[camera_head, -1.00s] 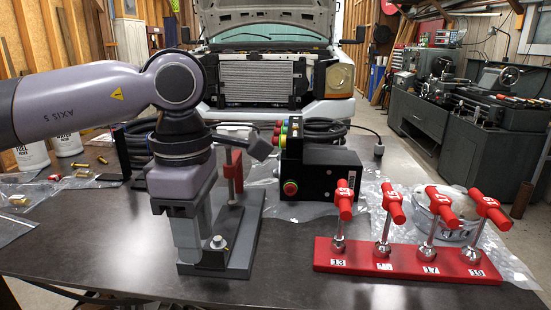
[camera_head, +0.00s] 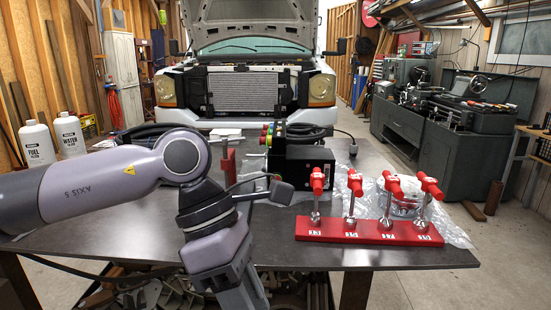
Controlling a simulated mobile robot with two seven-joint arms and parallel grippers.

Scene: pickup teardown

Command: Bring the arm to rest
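My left arm comes in from the left, and my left gripper (camera_head: 243,293) hangs at the bottom of the picture, pointing down in front of the table's near edge. Its fingertips run toward the frame's edge, so I cannot see whether it is open or shut. I see nothing held in it. My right arm and gripper are out of view.
The dark table (camera_head: 340,255) carries a red rack (camera_head: 365,230) with several red-handled tools, a black control box (camera_head: 300,165) and a red post (camera_head: 228,165), partly hidden by my arm. White bottles (camera_head: 70,135) stand at the left.

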